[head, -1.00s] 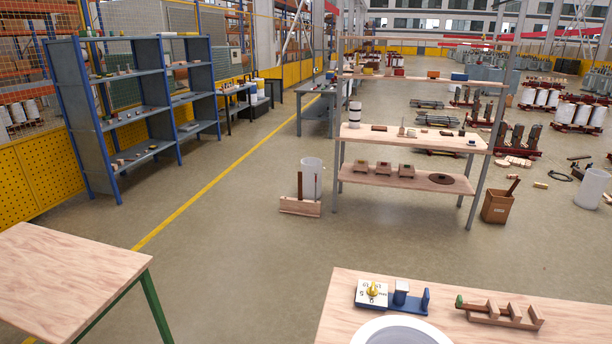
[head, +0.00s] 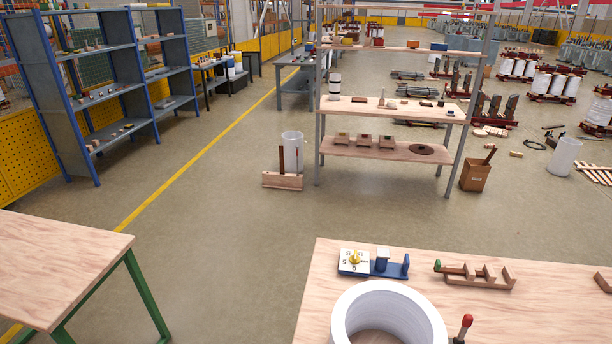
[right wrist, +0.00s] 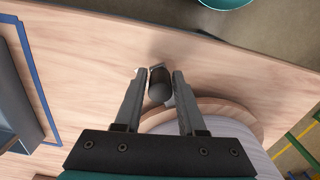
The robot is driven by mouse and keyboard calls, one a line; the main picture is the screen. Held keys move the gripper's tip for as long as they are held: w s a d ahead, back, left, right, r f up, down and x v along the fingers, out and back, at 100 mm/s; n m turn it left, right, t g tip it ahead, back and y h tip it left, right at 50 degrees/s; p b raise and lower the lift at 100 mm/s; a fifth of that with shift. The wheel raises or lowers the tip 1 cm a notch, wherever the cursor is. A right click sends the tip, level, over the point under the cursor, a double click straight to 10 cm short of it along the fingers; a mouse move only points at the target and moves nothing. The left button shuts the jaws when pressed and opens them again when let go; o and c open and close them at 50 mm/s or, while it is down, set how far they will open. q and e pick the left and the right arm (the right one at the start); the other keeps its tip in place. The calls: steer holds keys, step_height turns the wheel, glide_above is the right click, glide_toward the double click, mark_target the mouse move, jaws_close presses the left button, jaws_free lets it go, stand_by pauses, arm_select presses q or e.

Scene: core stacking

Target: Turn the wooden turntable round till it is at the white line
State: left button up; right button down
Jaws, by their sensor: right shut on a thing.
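A white round tub (head: 425,312) stands on the table at the bottom of the head view, with wood showing inside it (head: 375,337). In the right wrist view, a curved wooden rim (right wrist: 247,112) that looks like the turntable's edge runs round a white wall (right wrist: 228,128). My right gripper (right wrist: 160,82) is shut on a dark round handle (right wrist: 160,91) beside this rim. Whether the handle joins the turntable is hidden. I cannot make out a white line. My left gripper is in neither current view.
A blue stand with a white dial plate (head: 354,261) and a notched wooden rack (head: 475,275) lie behind the tub. A red-topped stick (head: 463,327) stands at its right. In the right wrist view, a grey block (right wrist: 15,105) lies inside a blue outline (right wrist: 38,75).

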steer(key=shift+w+d, duration=0.1)
steer(key=shift+w, duration=0.05)
steer(key=shift+w+d, duration=0.25)
steer(key=shift+d, duration=0.3)
steer(key=shift+w+d, duration=0.25)
steer(key=shift+d, duration=0.3)
steer(key=c, duration=0.9)
jaws_free()
steer(key=shift+d+b, duration=0.15)
steer(key=shift+b, duration=0.15)
steer(key=o, duration=0.5)
steer(key=shift+o, duration=0.2)
